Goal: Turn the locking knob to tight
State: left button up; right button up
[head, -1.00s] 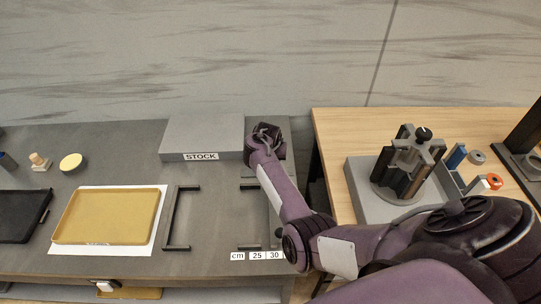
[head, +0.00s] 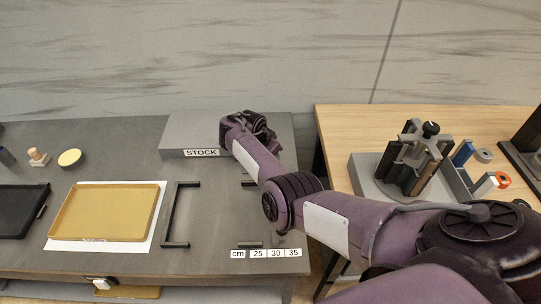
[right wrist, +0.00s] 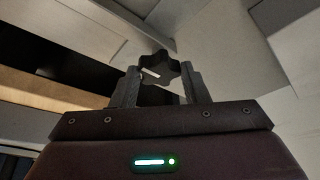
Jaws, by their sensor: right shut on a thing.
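The locking knob is a dark, lobed knob (right wrist: 158,71) with a short white mark on its face. In the right wrist view it sits between the two fingertips of my right gripper (right wrist: 162,80), which is shut on it. In the head view my right arm reaches left across the grey table, and the right gripper (head: 250,126) is beside the grey block labelled STOCK (head: 180,136). The knob is hidden there by the gripper and wrist. My left gripper is not in view.
A yellow tray (head: 70,215) on a white sheet and a black tray (head: 12,210) lie at left. Dark frame pieces (head: 169,215) stand mid-table near a centimetre scale (head: 265,254). A fixture (head: 412,165) stands on the wooden table at right.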

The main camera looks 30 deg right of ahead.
dwell(0.4)
jog(key=o, duration=1)
jog(key=v, duration=0.7)
jog(key=shift+a+r+p, duration=0.2)
jog(key=shift+r+p, duration=0.1)
jog(key=shift+r, duration=0.05)
